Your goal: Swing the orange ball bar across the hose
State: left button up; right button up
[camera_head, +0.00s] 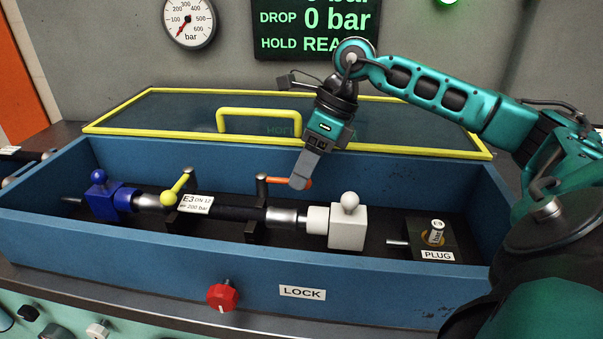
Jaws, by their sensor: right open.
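The orange ball bar (273,179) sits on a dark post inside the blue box, just right of the hose's middle. Its right end is partly hidden by my right gripper (300,183), which points down over it. The gripper is open; whether its fingers are around the bar or only beside it I cannot tell. The black hose (236,213) lies lengthwise in the box, with a tag reading E3, a blue end block (108,202) and a white end block (348,227). A second bar with a yellow ball (169,198) points toward the front left. My left gripper is not in view.
The blue box wall (130,250) surrounds the hose. A clear lid with a yellow frame and handle (259,112) lies behind. A plug (437,232) stands at the box's right. A red knob (221,296) sits on the front. A gauge (188,20) and display (316,25) are behind.

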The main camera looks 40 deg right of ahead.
jog(key=shift+w+a+f, duration=0.15)
jog(key=shift+a+f, duration=0.05)
jog(key=shift+f, duration=0.35)
grip_shut()
dwell(0.4)
